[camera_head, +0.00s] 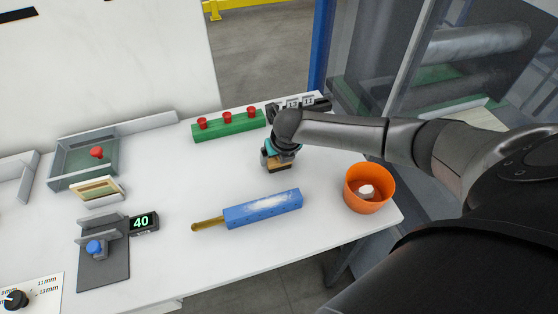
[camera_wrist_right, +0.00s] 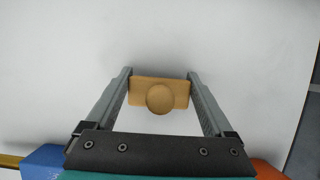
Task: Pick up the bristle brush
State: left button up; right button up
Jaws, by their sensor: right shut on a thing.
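The bristle brush (camera_head: 280,165) shows as a small tan wooden block with a darker underside, near the back middle of the white table. In the right wrist view its top (camera_wrist_right: 160,92) is a rectangular block with a round knob. My right gripper (camera_head: 277,158) points down over it, with its two fingers (camera_wrist_right: 160,84) closed against the block's two ends. I cannot tell whether the brush touches the table. My left gripper is not in view.
A blue roller-like bar (camera_head: 262,208) with a yellow handle lies in front of the brush. An orange bucket (camera_head: 369,205) with a white lump inside stands right. A green rack (camera_head: 229,127) with red knobs is behind. A grey tray (camera_head: 66,162) and display (camera_head: 144,222) stand left.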

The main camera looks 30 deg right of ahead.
jog(key=shift+r, duration=0.1)
notch_tip(320, 180, up, 20)
jog(key=p, duration=0.3)
jog(key=s+a+f+m+g+b, duration=0.3)
jog(key=s+a+m+b, duration=0.3)
jog(key=m, duration=1)
jog(key=s+a+f+m+g+y+b, duration=0.1)
jog(key=s+a+f+m+g+b, duration=0.2)
jog(key=m, duration=1.4)
jog(key=s+a+g+b, duration=0.2)
jog(key=s+a+b, duration=0.1)
jog(key=b, duration=0.1)
jog(key=shift+a+g, duration=0.15)
jog(key=shift+g, duration=0.15)
jog(key=shift+s, duration=0.2)
